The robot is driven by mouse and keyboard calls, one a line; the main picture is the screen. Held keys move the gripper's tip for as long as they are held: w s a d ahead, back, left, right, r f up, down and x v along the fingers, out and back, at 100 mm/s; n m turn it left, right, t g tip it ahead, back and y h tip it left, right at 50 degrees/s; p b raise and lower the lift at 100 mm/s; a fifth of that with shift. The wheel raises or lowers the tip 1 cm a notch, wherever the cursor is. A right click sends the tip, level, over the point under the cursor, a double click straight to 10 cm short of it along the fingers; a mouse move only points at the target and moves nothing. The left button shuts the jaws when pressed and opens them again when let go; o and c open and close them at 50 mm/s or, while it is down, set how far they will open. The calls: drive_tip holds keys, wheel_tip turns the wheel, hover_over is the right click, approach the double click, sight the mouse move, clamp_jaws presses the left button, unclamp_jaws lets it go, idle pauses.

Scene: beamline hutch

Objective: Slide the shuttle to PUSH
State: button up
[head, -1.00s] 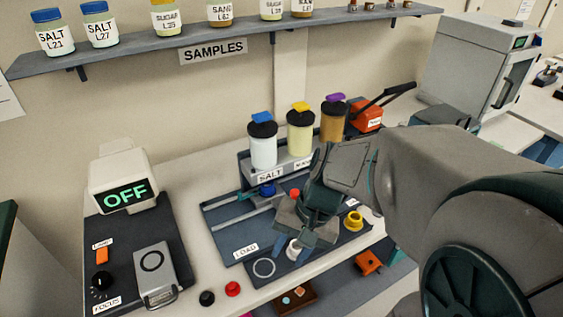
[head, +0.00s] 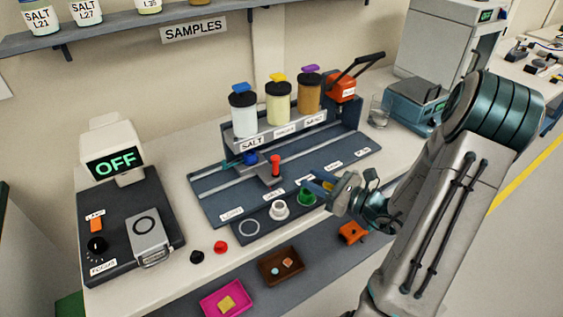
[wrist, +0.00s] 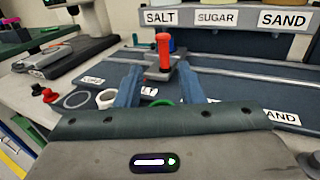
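The shuttle (head: 268,181) is a grey carriage with an upright red handle (head: 275,164). It sits on the dark track board (head: 210,201), below the salt hopper and near the second label from the left. The LOAD label (head: 231,213) is at the board's left end; the rightmost label (head: 362,152) is too small to read. My gripper (head: 320,183) is right of and in front of the handle, near the green cup. In the wrist view my gripper (wrist: 160,88) has its blue fingers apart with nothing held; the red handle (wrist: 163,52) stands upright beyond them, apart.
Salt (head: 243,115), sugar (head: 278,103) and sand (head: 308,94) hoppers stand behind the track. A white cup (head: 279,210) and a green cup (head: 306,197) stand on the front strip. An orange press (head: 342,88) with a black lever is at the right end.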

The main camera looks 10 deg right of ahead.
sight(278, 161)
drive_tip(key=p+x, duration=0.2)
drive_tip(key=x, duration=1.1)
drive_tip(key=shift+w+d, duration=0.1)
drive_tip(key=shift+w, duration=0.2)
